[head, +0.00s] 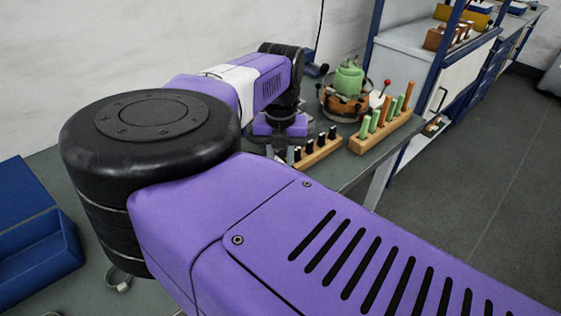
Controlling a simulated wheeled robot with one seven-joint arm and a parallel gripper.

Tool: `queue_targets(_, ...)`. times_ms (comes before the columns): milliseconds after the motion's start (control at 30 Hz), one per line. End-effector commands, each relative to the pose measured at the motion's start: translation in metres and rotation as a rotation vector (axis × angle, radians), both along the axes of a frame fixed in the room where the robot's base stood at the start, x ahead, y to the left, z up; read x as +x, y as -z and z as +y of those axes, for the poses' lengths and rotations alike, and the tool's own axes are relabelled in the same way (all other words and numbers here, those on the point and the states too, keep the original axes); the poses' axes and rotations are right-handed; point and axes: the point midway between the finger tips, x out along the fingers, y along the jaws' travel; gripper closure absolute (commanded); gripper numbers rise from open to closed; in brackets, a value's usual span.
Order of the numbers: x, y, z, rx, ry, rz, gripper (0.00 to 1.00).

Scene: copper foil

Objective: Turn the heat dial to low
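I cannot make out a heat dial in the head view. It may be hidden behind my arm or too small to tell. My purple and black arm reaches from the lower right, bends at the large black joint on the left, and runs back toward the bench's far part. The purple end of my gripper (282,124) is low over the bench, left of the green vessel. Its fingers are hidden, so I cannot see whether it is open or holds anything. The green vessel (348,79) stands on a round brown base (345,104), with a red-knobbed lever to its right.
A wooden rack (384,126) of green and wooden-handled tools and a rack of black-topped pegs (318,151) stand near the bench's right edge. Blue bins (35,240) sit at the left. A blue-framed shelf unit (410,50) stands behind. Open floor lies right.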

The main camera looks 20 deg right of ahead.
Motion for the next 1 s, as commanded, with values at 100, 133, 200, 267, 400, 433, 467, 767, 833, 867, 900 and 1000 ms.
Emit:
queue_targets(100,0.000,-0.001,0.001,0.001,-0.007,0.000,1.00)
queue_targets(133,0.000,-0.001,0.001,0.001,-0.007,0.000,1.00)
queue_targets(200,0.000,-0.001,0.001,0.001,-0.007,0.000,1.00)
queue_targets(267,0.000,-0.001,0.001,0.001,-0.007,0.000,1.00)
queue_targets(400,0.000,-0.001,0.001,0.001,-0.006,0.000,0.66)
queue_targets(433,0.000,-0.001,0.001,0.001,-0.006,0.000,0.60)
queue_targets(467,0.000,-0.001,0.001,0.001,-0.006,0.000,0.54)
queue_targets(767,0.000,0.000,0.000,0.000,-0.004,0.000,0.50)
queue_targets(833,0.000,-0.002,0.000,0.000,-0.004,-0.001,0.50)
queue_targets(867,0.000,-0.004,0.000,0.000,-0.004,-0.001,0.50)
queue_targets(900,0.001,-0.008,0.000,-0.001,-0.004,-0.002,0.50)
queue_targets(1000,0.001,-0.021,0.001,0.001,-0.004,-0.003,0.50)
